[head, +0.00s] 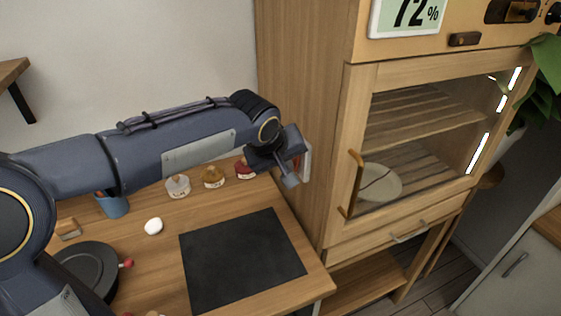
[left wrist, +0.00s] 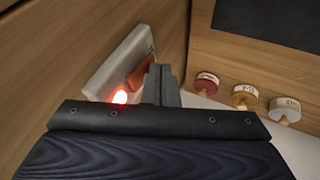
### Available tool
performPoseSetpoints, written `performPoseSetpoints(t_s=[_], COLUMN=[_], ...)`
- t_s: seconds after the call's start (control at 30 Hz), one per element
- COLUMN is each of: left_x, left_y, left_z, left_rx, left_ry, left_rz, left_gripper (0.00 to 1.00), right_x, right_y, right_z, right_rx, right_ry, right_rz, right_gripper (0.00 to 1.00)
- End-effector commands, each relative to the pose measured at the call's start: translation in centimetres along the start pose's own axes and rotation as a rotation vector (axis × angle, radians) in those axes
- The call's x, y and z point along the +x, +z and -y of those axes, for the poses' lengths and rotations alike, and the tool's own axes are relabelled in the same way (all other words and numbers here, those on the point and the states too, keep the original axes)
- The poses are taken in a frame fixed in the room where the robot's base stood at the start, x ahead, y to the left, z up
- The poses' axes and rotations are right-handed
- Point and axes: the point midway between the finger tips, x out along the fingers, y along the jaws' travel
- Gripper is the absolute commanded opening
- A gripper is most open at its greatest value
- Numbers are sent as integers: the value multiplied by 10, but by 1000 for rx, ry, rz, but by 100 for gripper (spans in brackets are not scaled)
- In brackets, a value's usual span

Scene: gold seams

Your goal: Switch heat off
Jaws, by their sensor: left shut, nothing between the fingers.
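A pale switch plate (left wrist: 108,66) is fixed to the wooden side of the cabinet. It carries an orange-red rocker (left wrist: 138,73) and a small red lamp (left wrist: 120,97) that glows. In the head view only the edge of the plate (head: 308,160) shows beside my gripper. My left gripper (head: 288,177) is shut and empty in front of the plate. In the left wrist view its fingers (left wrist: 160,84) are right by the rocker; I cannot tell whether they touch it. My right gripper is in neither view.
The cabinet's glass door (head: 425,125) is closed, with a plate (head: 380,183) inside. Jars with white (head: 178,186), gold (head: 213,177) and red (head: 244,170) tops stand behind a black mat (head: 242,260). A black turntable (head: 88,268) and white ball (head: 153,226) are at left.

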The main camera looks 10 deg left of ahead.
Motion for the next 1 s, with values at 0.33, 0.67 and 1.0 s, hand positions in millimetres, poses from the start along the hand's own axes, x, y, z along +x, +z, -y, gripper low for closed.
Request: performPoseSetpoints(t_s=[0.33,0.67,1.0], left_x=[9,2,-10], left_y=[4,0,-6], left_z=[2,-4,-10], left_rx=[-21,-26,-25], left_ry=[53,71,73], left_rz=[-11,-13,-14], left_gripper=[0,0,0], right_x=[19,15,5], right_y=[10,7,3], right_z=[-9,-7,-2], right_rx=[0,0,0], right_ry=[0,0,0], right_rz=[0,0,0], right_gripper=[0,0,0])
